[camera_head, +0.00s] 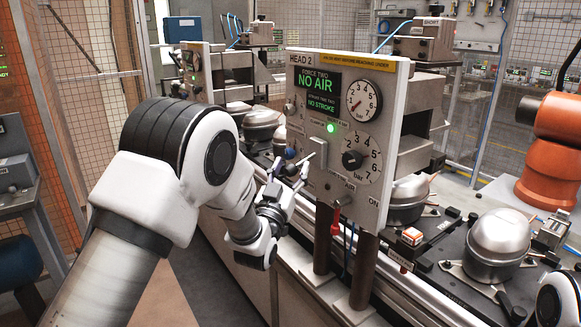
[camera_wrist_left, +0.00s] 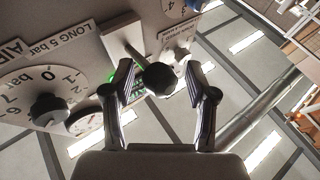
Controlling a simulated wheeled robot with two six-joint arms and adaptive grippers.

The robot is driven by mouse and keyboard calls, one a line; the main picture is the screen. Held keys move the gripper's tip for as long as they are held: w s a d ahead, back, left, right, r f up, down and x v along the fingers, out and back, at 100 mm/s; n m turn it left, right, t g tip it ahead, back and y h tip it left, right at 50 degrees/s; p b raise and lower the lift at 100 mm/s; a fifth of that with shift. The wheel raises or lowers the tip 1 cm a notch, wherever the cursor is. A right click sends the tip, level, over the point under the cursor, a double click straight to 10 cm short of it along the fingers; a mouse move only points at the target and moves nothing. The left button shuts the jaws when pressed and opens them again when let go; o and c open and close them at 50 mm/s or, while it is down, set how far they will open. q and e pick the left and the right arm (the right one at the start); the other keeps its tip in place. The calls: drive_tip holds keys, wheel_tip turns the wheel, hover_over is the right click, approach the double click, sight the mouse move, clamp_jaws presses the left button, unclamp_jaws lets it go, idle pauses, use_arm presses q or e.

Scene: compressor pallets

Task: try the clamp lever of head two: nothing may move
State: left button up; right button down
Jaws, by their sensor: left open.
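The head two panel (camera_head: 345,125) is a pale upright plate marked HEAD 2. Its dark display (camera_head: 318,92) reads NO AIR and NO STROKE. A green lamp (camera_head: 331,128) is lit on it. The clamp lever's dark ball knob (camera_head: 290,153) stands out from the panel's lower left side; it also shows in the left wrist view (camera_wrist_left: 160,79). My left gripper (camera_head: 290,176) is at the knob, with its fingers open on either side of it. In the left wrist view (camera_wrist_left: 161,92) gaps show between knob and fingers. My right gripper is not in view.
The panel also has a gauge (camera_head: 363,100), a bar dial knob (camera_head: 353,159) and a red-handled valve (camera_head: 335,229). A rounded metal compressor (camera_head: 498,240) sits on the line at right. An orange robot arm (camera_head: 555,150) stands behind it.

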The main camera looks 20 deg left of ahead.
use_arm(q)
drive_tip(key=shift+f, duration=0.1)
drive_tip(key=shift+c, duration=0.3)
drive_tip(key=c, duration=0.6)
clamp_jaws()
